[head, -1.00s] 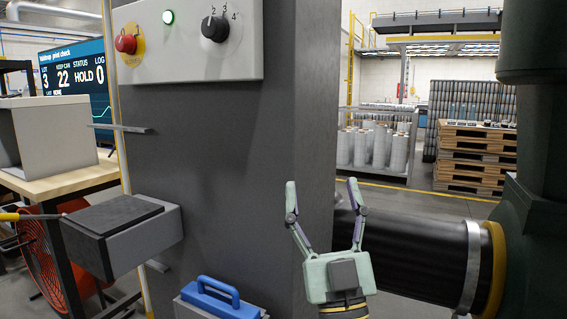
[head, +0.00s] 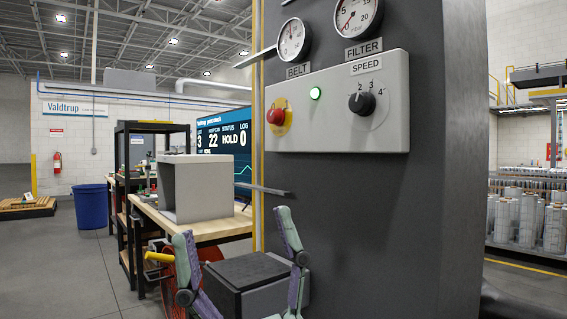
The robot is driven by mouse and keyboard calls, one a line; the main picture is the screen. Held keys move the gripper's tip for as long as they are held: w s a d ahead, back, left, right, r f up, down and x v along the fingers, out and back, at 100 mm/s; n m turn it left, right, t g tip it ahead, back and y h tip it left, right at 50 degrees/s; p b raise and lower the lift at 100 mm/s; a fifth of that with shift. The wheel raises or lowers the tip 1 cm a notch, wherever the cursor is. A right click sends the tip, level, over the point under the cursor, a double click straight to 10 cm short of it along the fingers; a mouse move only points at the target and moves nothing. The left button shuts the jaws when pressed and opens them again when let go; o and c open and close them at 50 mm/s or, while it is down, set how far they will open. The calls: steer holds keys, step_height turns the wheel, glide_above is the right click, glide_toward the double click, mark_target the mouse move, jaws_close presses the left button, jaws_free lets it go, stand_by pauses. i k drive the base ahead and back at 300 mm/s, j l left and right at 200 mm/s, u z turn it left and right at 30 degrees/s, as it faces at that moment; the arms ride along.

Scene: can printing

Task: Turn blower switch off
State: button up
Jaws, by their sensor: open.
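No switch marked as a blower switch can be made out. A red round fan (head: 207,253) stands low at the left, mostly hidden behind my gripper and a dark-topped box. The grey control panel (head: 330,135) on the dark machine column carries a red button (head: 277,116) on a yellow plate, a lit green lamp (head: 315,94) and a black knob (head: 361,102) under a SPEED label. My gripper (head: 233,228) is open and empty at the bottom of the view, fingers pointing up. It appears below and left of the panel.
A dark-topped grey box (head: 247,271) juts from the column behind my gripper. A grey bar (head: 262,189) sticks out above it. A wooden bench (head: 215,228) holds a grey box (head: 197,188). A blue bin (head: 91,206) stands left; the floor there is open.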

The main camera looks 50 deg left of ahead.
mark_target(276, 116)
steer(key=u, duration=1.3)
